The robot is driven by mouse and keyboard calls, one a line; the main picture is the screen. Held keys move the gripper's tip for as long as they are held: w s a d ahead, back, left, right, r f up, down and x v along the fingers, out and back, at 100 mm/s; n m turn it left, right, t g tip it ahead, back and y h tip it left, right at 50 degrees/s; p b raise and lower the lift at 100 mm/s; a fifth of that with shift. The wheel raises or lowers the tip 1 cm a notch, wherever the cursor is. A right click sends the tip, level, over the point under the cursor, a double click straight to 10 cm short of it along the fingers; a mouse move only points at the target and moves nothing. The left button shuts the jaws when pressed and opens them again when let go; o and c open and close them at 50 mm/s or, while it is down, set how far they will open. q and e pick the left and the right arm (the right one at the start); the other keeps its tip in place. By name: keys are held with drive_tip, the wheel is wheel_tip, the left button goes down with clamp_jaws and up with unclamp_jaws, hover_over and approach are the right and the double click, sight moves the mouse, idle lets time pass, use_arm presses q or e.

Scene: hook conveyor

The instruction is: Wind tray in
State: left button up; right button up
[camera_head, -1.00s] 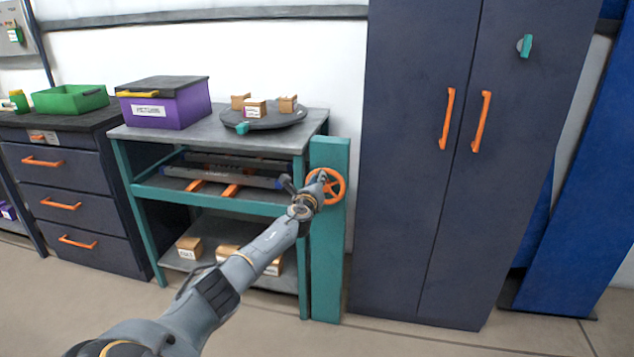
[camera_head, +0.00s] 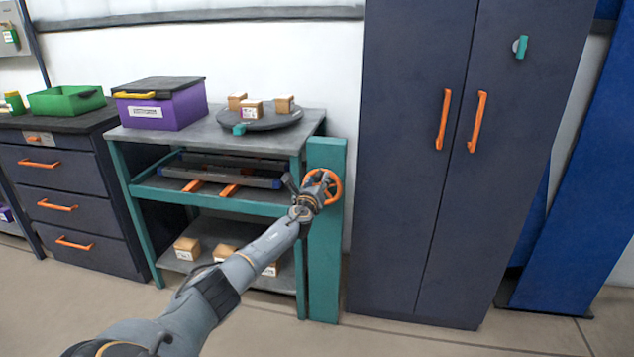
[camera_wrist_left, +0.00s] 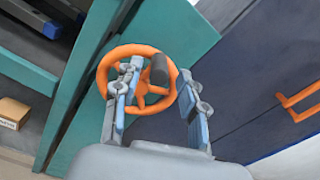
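The orange handwheel (camera_head: 333,188) is mounted on a teal post (camera_head: 326,255) at the right of the workbench. In the left wrist view, the handwheel (camera_wrist_left: 107,78) has a dark knob (camera_wrist_left: 159,69) on its rim side. My left gripper (camera_head: 317,190) is at the wheel, partly covering it. In the left wrist view, its fingers (camera_wrist_left: 160,92) are apart, with the knob between their tips and gaps visible on both sides. The dark tray (camera_head: 225,173) with blue ends lies in the bench's middle level, above two orange rails (camera_head: 229,190). My right gripper is out of view.
The benchtop (camera_head: 185,142) holds a purple box (camera_head: 170,112) and a dark turntable (camera_head: 275,121) with small cartons. More cartons (camera_head: 187,248) stand on the lower shelf. A tall dark cabinet (camera_head: 420,220) stands close right of the post.

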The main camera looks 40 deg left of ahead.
use_arm(q)
drive_tip(key=shift+s, duration=0.2)
drive_tip(key=shift+s+d, duration=0.15)
drive_tip(key=shift+s, duration=0.1)
drive_tip(key=v, duration=1.1)
drive_tip(key=shift+d, duration=0.2)
